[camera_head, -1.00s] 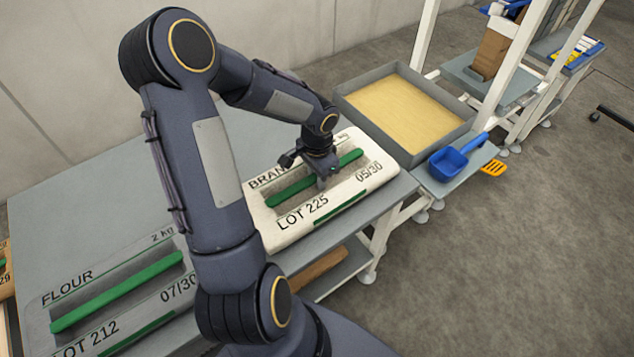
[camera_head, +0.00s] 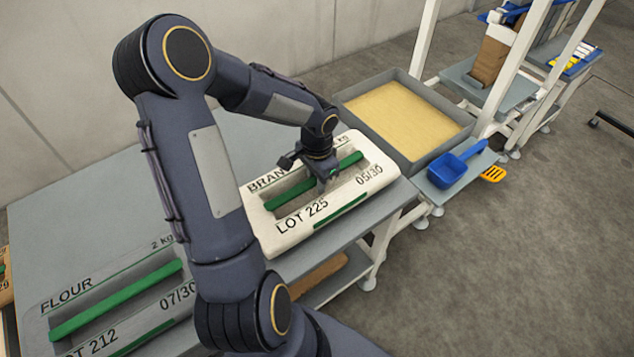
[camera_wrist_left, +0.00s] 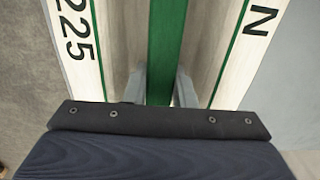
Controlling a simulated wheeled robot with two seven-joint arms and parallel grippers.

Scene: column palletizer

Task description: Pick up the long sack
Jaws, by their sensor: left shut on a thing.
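The long white sack (camera_head: 345,203), marked BRAN and LOT 225, lies at the right end of the grey table. A green grip bar (camera_head: 285,194) runs along the middle of its top. My left gripper (camera_head: 322,184) points down at this bar and is shut on it, near the middle. In the left wrist view the bar (camera_wrist_left: 166,50) runs between the two fingers, with the sack's printed top (camera_wrist_left: 83,45) on both sides. I cannot tell whether the sack is clear of the table. My right gripper is not in view.
A flour sack (camera_head: 150,328), LOT 212, lies at the table's (camera_head: 60,215) left front. A grey tray (camera_head: 350,105) of yellowish fill stands just beyond the bran sack. A blue scoop (camera_head: 455,168) lies to its right. White posts (camera_head: 510,75) stand farther right.

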